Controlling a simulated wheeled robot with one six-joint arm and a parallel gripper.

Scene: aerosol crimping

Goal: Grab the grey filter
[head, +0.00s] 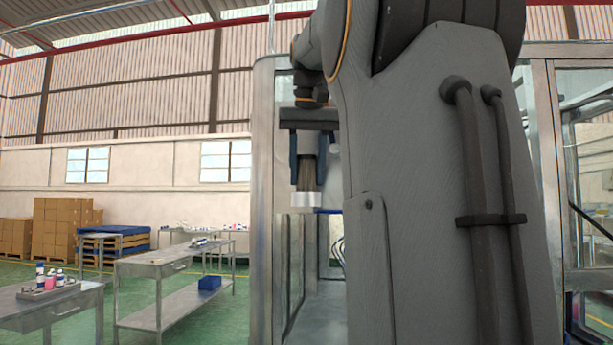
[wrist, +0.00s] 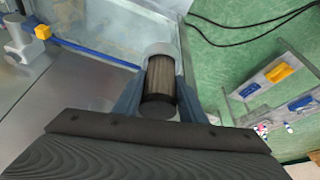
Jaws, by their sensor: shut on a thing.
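The grey filter (wrist: 160,82) is a dark ribbed cylinder with a light grey cap at its far end in the wrist view. My gripper (wrist: 160,85) is shut on it, with one blue finger on each side. In the head view my gripper (head: 307,170) points down and holds the filter (head: 305,198) upright, its light cap lowest. The filter hangs in front of a glass-walled metal enclosure (head: 263,180). My arm hides much of the enclosure in the head view.
A metal surface with a blue hose (wrist: 95,50) and a yellow fitting (wrist: 43,32) lies at left in the wrist view. Black cables (wrist: 250,25) lie on the green floor. Steel tables (head: 160,268) with bottles stand left in the head view, with stacked boxes (head: 62,225) behind.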

